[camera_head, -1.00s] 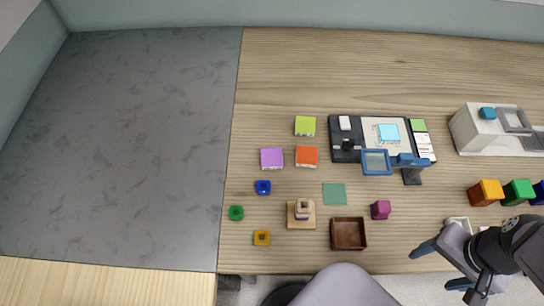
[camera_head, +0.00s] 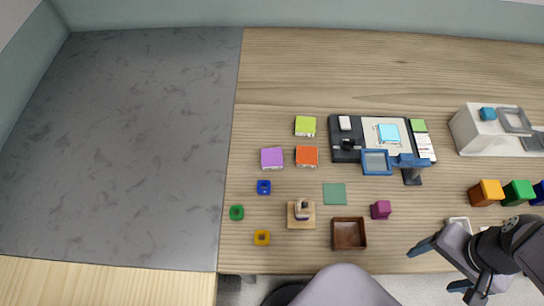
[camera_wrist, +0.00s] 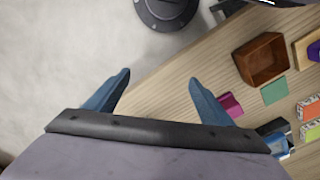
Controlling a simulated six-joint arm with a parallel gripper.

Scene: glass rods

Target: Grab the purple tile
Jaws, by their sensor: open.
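The purple tile (camera_head: 272,158) is a square with a purple top and pale sides. It lies on the wooden table, left of an orange-red tile (camera_head: 307,156) of like shape. A darker magenta cube (camera_head: 380,209) stands further right and also shows in the wrist view (camera_wrist: 231,104). My gripper (camera_head: 441,266) is at the table's front edge, lower right, far from the purple tile. In the wrist view my gripper's two blue fingers (camera_wrist: 159,77) are spread apart with nothing between them. I cannot clearly make out the purple tile in the wrist view.
A yellow-green tile (camera_head: 305,126) is behind the orange-red one. A brown open box (camera_head: 349,234) and a wooden stand (camera_head: 301,222) with a small object lie nearer the front. A black tray (camera_head: 342,155) with a blue frame is right of the tiles. The back table is clear.

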